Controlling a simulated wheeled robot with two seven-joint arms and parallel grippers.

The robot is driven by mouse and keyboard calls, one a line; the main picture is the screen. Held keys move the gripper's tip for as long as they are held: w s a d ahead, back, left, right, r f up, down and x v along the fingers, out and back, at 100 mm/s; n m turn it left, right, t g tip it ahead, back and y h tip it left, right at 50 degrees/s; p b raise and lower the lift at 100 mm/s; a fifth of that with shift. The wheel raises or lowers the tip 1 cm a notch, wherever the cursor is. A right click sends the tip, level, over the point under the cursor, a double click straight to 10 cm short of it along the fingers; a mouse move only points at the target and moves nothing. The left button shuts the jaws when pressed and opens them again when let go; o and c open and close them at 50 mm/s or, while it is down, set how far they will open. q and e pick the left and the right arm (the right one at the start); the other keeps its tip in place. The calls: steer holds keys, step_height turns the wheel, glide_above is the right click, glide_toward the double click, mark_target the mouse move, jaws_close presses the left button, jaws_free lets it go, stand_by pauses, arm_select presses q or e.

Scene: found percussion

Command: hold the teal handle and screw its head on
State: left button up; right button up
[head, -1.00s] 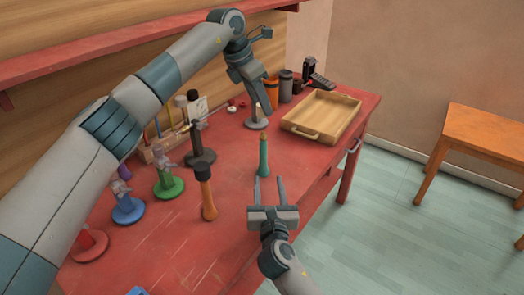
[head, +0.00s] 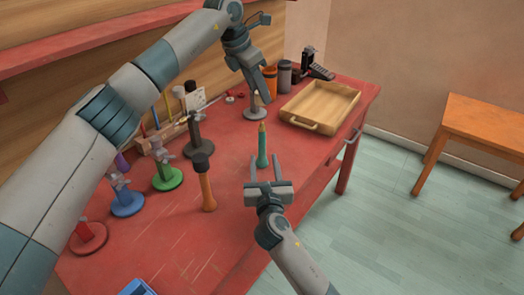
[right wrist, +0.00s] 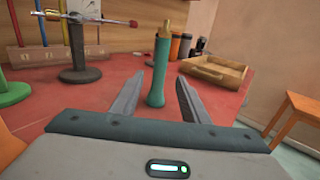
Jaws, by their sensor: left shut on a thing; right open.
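The teal handle (head: 263,150) stands upright on the red bench with a brass-coloured tip on top. It also shows in the right wrist view (right wrist: 158,75), between the two fingers. My right gripper (head: 265,168) is open, low over the bench, its fingers pointing at the handle with a gap on each side. In the right wrist view the right gripper (right wrist: 155,98) holds nothing. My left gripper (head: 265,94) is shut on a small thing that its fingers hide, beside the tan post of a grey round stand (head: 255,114). I cannot make out the handle's head.
A mallet-like tool with an orange handle (head: 208,190) stands left of the teal handle. Green (head: 168,178), blue (head: 128,203) and red (head: 89,238) stands line the left side. A wooden tray (head: 320,105) is at the back right. Bench around the handle is clear.

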mark_target(262, 148)
steer(key=w, duration=0.8)
steer(key=shift+w+a, duration=0.2)
steer(key=shift+a, duration=0.15)
jaws_close()
